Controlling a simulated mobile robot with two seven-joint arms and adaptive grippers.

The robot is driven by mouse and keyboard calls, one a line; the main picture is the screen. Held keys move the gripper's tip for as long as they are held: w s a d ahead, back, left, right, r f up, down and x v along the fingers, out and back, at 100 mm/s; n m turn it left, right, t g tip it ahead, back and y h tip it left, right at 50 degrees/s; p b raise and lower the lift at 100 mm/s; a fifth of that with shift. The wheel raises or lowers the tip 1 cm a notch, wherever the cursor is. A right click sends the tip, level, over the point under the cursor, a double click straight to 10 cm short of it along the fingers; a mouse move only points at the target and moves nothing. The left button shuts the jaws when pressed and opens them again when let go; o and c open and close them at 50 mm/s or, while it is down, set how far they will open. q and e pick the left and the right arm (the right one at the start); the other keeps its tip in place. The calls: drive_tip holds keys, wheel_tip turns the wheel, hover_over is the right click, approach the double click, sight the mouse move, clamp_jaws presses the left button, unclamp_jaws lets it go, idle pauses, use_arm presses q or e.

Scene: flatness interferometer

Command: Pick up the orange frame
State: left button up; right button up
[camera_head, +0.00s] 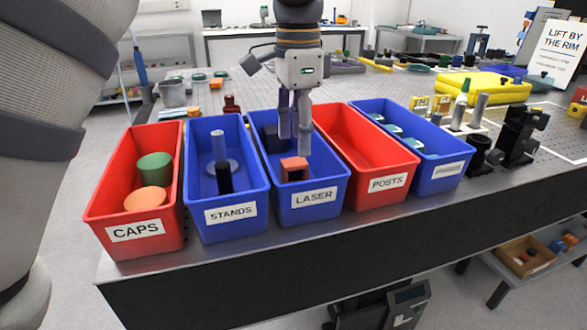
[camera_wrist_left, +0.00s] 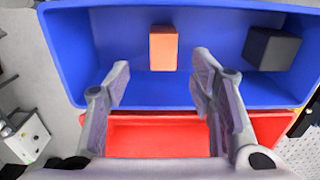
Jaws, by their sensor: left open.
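The orange frame (camera_head: 294,167) is a small block-like piece with a dark opening on its near side. It lies in the blue LASER bin (camera_head: 312,197), towards the near end. In the left wrist view the orange frame (camera_wrist_left: 163,48) shows just beyond the fingertips, roughly centred between them. My left gripper (camera_head: 294,142) points down over the LASER bin, with its fingers apart and empty. In the wrist view my left gripper (camera_wrist_left: 162,76) has clear space between its fingers. My right gripper is not in view.
A black block (camera_wrist_left: 271,48) shares the LASER bin. Red CAPS (camera_head: 135,231), blue STANDS (camera_head: 231,212) and red POSTS (camera_head: 387,183) bins stand close beside it, with another blue bin (camera_head: 447,170) at the right. Black mounts (camera_head: 518,135) stand further right.

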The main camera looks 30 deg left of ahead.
sight(295, 161)
use_arm(q)
drive_tip(key=f, duration=0.6)
drive_tip(key=shift+a+f, duration=0.2)
drive_tip(key=shift+f, duration=0.15)
clamp_jaws()
